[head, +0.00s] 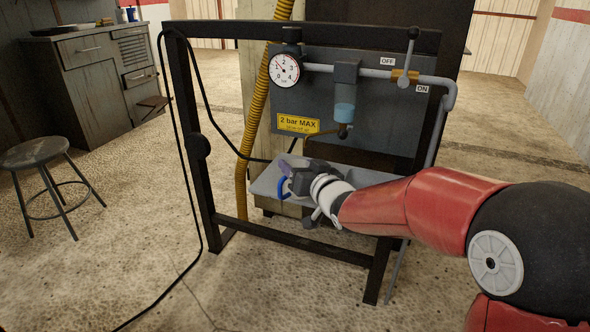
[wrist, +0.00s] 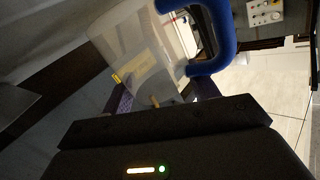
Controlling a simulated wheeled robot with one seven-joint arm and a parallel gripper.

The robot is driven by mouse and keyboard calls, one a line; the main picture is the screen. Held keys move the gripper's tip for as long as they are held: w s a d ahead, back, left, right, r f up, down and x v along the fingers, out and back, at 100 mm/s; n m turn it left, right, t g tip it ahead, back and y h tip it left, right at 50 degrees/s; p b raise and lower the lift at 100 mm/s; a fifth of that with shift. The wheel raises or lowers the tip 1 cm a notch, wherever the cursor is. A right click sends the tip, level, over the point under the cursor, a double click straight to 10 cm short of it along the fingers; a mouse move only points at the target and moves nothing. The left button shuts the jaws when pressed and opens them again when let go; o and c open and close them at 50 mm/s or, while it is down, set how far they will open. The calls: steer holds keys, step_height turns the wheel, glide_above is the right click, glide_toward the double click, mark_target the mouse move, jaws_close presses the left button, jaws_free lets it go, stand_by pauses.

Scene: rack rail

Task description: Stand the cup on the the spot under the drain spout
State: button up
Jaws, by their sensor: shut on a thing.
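The cup (wrist: 135,45) shows in the wrist view as a pale, see-through body with a thick blue handle (wrist: 222,35). In the head view only the blue handle (head: 283,188) shows clearly; my gripper hides much of the rest. My gripper (head: 288,170) is shut on the cup over the grey shelf (head: 265,187). Its purple finger pads also show in the wrist view (wrist: 163,93). The drain spout (head: 343,131) is under the blue filter bowl, above and right of my gripper. The spot under it is hidden by my gripper and arm.
A black frame (head: 190,140) surrounds the shelf, with a low front bar (head: 290,240). A grey panel (head: 400,125) carries a gauge (head: 285,70), pipe and valve lever (head: 410,55). A yellow hose (head: 258,110) hangs behind the shelf's left. A stool (head: 35,152) stands far left.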

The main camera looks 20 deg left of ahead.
mark_target(306, 162)
steer(key=shift+w+d+f+p, duration=0.1)
steer(key=shift+w+p, duration=0.2)
steer(key=shift+w, duration=0.9)
steer(key=shift+w+d+p, duration=0.1)
steer(key=shift+w+p, duration=0.2)
steer(key=shift+w, duration=0.85)
steer(key=shift+f+b, duration=0.55)
steer(key=o, duration=1.5)
steer(key=shift+c, duration=0.2)
